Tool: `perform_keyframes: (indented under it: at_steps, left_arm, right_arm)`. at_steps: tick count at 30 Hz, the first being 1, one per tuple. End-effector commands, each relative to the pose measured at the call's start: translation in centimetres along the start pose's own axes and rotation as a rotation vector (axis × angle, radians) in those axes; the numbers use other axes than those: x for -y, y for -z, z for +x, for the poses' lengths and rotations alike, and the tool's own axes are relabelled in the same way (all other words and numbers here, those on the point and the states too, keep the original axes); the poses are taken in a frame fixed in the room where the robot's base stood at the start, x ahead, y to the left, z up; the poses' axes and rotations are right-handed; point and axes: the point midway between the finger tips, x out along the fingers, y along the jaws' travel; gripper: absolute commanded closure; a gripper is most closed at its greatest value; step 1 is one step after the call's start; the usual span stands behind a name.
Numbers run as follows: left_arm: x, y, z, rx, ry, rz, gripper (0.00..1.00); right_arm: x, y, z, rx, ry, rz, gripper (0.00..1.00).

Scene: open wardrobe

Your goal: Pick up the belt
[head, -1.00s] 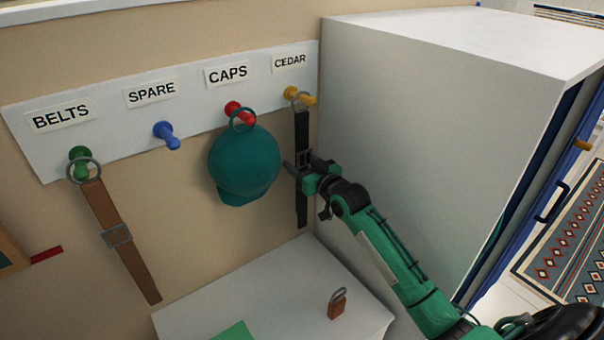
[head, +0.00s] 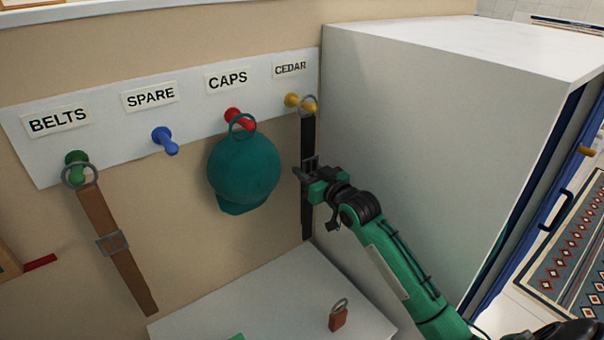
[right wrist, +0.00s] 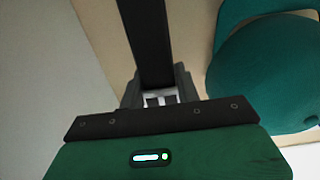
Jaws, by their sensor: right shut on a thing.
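A black belt (head: 308,137) with a grey ring and a grey buckle hangs straight down at the yellow peg (head: 292,100) labelled CEDAR. Its ring (head: 308,104) is at the peg's outer end; I cannot tell whether it is still around it. My right gripper (head: 306,173) is shut on the black belt at its buckle, which also shows in the right wrist view (right wrist: 160,98). A brown belt (head: 101,212) with a grey buckle hangs by its ring from the green peg (head: 77,164) labelled BELTS. My left gripper is not in view.
A teal cap (head: 243,172) hangs from the red peg (head: 236,117), close left of my right gripper. The blue peg (head: 165,141) is bare. A white wardrobe side (head: 420,130) stands close right.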

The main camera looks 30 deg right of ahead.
Motion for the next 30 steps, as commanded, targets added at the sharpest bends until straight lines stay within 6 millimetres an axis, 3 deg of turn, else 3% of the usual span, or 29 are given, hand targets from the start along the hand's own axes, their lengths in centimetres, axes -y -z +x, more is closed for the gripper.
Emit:
perform_keyframes:
  at_steps: [15, 21, 30]
  left_arm:
    - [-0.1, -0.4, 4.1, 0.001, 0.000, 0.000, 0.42]
    - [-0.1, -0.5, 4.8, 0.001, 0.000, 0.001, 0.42]
    - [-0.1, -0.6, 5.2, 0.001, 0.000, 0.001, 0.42]
  right_arm:
    - [0.0, -0.3, -11.0, 0.000, 0.000, -0.003, 0.94]
    - [0.0, -0.1, -13.7, -0.001, 0.000, -0.002, 0.94]
    - [0.0, 0.0, -15.4, -0.001, 0.000, 0.000, 0.94]
